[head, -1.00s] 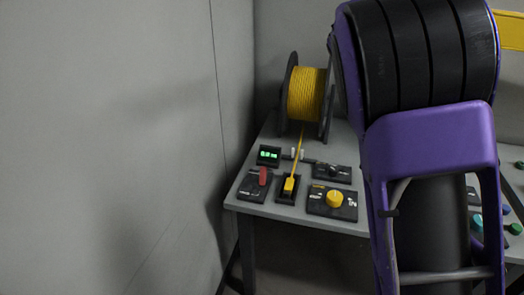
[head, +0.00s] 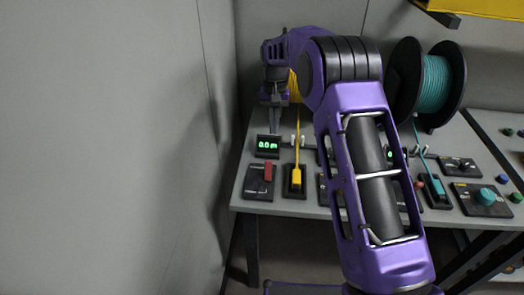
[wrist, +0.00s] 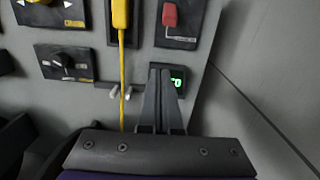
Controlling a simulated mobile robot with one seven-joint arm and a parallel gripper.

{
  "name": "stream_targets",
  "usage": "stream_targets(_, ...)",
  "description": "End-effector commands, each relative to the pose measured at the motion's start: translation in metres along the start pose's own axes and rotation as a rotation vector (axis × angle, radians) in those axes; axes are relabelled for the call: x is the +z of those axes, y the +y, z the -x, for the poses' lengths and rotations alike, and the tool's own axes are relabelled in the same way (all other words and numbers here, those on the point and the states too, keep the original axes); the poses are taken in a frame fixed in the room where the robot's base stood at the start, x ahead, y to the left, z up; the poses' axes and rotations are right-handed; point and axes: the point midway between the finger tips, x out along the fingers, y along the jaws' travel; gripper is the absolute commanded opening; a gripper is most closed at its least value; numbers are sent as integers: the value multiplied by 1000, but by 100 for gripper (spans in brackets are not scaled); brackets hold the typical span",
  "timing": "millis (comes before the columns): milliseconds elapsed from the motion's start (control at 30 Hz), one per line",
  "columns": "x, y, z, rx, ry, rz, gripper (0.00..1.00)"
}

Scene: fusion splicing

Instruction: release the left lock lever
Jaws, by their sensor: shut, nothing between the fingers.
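The left station's red lever (head: 268,171) stands on a dark panel (head: 258,187) near the table's left front corner. It also shows in the wrist view (wrist: 169,15); the panel's lettering is too small to read. My gripper (head: 275,130) is above the back left of the table, beyond the lever, its fingers pointing down. In the wrist view my gripper's fingers (wrist: 160,72) are together and empty, partly over the green-digit display (wrist: 178,82), apart from the lever. Two small white levers (wrist: 121,92) stand beside the fingers; I cannot tell which lever is the lock.
A yellow cable (head: 298,130) runs down to a yellow connector (head: 296,177) right of the red lever. A teal spool (head: 437,85) and second station stand to the right. The wall (head: 120,150) is close on the left. My arm hides the middle controls.

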Motion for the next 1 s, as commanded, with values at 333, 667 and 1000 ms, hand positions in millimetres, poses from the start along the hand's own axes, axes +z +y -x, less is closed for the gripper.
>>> stream_targets(333, 1, -2, -2, -12, -13, -17, 0)
stream_targets(667, 2, -2, -26, -10, -16, -16, 0)
stream_targets(1000, 3, -3, -99, -9, -17, -16, 0)
